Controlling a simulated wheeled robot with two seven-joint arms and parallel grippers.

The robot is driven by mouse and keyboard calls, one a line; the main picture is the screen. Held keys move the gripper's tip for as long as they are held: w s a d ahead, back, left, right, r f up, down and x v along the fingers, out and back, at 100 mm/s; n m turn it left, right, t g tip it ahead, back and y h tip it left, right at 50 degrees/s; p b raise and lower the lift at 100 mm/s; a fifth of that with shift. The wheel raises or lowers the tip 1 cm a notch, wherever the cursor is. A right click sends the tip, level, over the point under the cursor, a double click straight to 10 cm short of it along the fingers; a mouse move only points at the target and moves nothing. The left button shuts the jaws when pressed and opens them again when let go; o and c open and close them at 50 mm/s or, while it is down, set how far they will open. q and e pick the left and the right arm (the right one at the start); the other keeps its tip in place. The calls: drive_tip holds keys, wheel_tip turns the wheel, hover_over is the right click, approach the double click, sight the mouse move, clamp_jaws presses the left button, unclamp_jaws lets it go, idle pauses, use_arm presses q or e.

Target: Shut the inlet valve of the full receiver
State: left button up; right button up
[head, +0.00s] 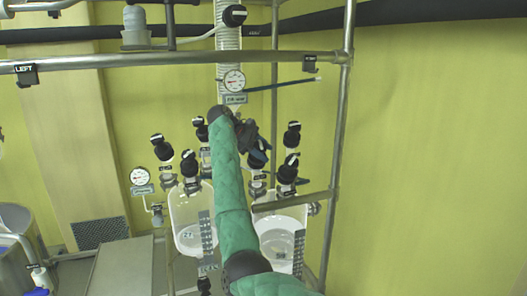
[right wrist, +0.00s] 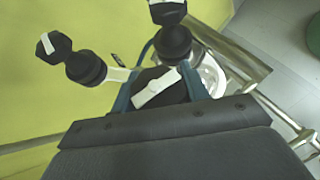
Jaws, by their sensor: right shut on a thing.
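Two clear glass receivers hang low in the head view, a left one (head: 187,232) and a right one (head: 281,240). Both show pale liquid; I cannot tell surely which is fuller. Black valve knobs with white marks stand above each. My right gripper (head: 258,147) is above the right receiver's left side, partly behind my green arm. In the right wrist view its blue fingers (right wrist: 157,92) are on both sides of a black knob (right wrist: 178,95) with a slanted white bar, shut on it. My left gripper is not in view.
Close to the held knob are two other black valves, one at the left (right wrist: 85,67) and one above (right wrist: 173,42). Metal frame pipes (head: 335,160) run at the right. The yellow wall side at right is clear.

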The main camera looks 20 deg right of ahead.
drive_tip(key=shift+a+r+m+g+y, duration=0.1)
drive_tip(key=shift+m+g+y, duration=0.3)
drive_tip(key=shift+m, duration=0.1)
drive_tip(key=shift+s+m, duration=0.1)
drive_tip(key=shift+m, duration=0.2)
drive_tip(key=o, duration=1)
drive_tip(key=shift+a+r+b, duration=0.2)
drive_tip(key=shift+a+b, duration=0.15)
drive_tip(key=b+v, duration=0.2)
drive_tip(key=v, duration=0.3)
drive_tip(key=shift+r, duration=0.1)
drive_tip(key=shift+w+a+r+b, duration=0.4)
drive_tip(key=shift+a+r, duration=0.15)
drive_tip(key=shift+r, duration=0.15)
